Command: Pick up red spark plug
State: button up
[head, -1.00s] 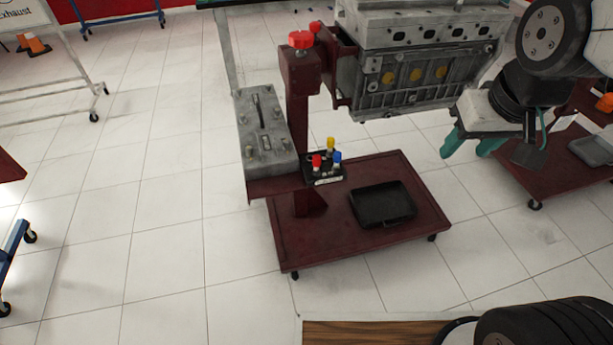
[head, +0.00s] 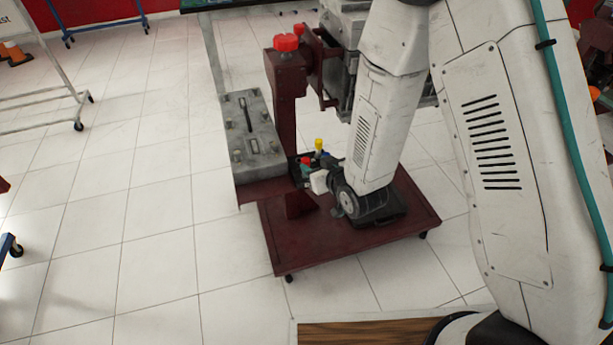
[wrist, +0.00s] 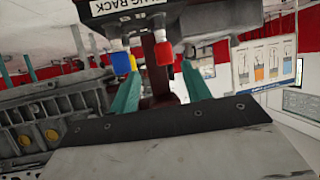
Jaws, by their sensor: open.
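The red spark plug (head: 305,161) stands in the small black rack (head: 296,172) on the red engine stand in the head view. In the wrist view, its red cap (wrist: 164,53) shows close up, with the rack (wrist: 185,22) at the top edge. My gripper (wrist: 160,74) is open, with its two teal fingers on either side of the red cap's line and nothing held. I cannot tell whether a finger touches the plug. In the head view my wrist covers part of the rack and the fingers are not clear.
A blue-capped plug (wrist: 120,63) is close beside the left finger in the wrist view. A yellow-capped plug (head: 319,144) stands behind the red one. The engine (wrist: 50,120) is at the wrist view's left.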

aim_at(303, 160)
jog(key=x, duration=0.8)
jog(key=shift+s+a+f, duration=0.25)
jog(key=shift+a+f, duration=0.05)
jog(key=shift+a, duration=0.05)
grip_shut()
